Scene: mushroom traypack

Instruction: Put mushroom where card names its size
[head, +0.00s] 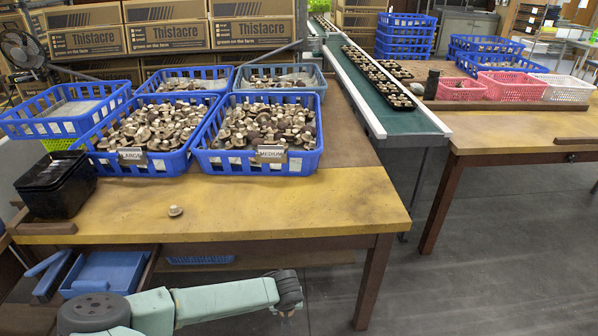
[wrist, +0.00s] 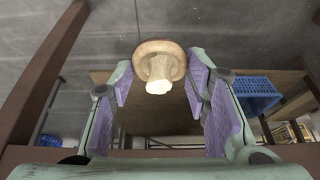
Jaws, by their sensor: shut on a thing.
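In the wrist view a brown-capped mushroom (wrist: 160,50) with a pale stem sits between the tips of my gripper (wrist: 158,72), which is shut on it. My gripper is out of the head view. Another small mushroom (head: 175,211) lies alone on the near table (head: 270,212). The left blue basket (head: 118,172) full of mushrooms bears the LARGE card (head: 132,156). The right blue basket (head: 238,169), also full, bears the MEDIUM card (head: 271,154).
A black tray stack (head: 57,186) stands at the table's left. More blue baskets (head: 68,118) stand behind. A green conveyor (head: 410,118) runs right of the table. Pink baskets (head: 508,87) stand on the far-right table. The near table's front is mostly clear.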

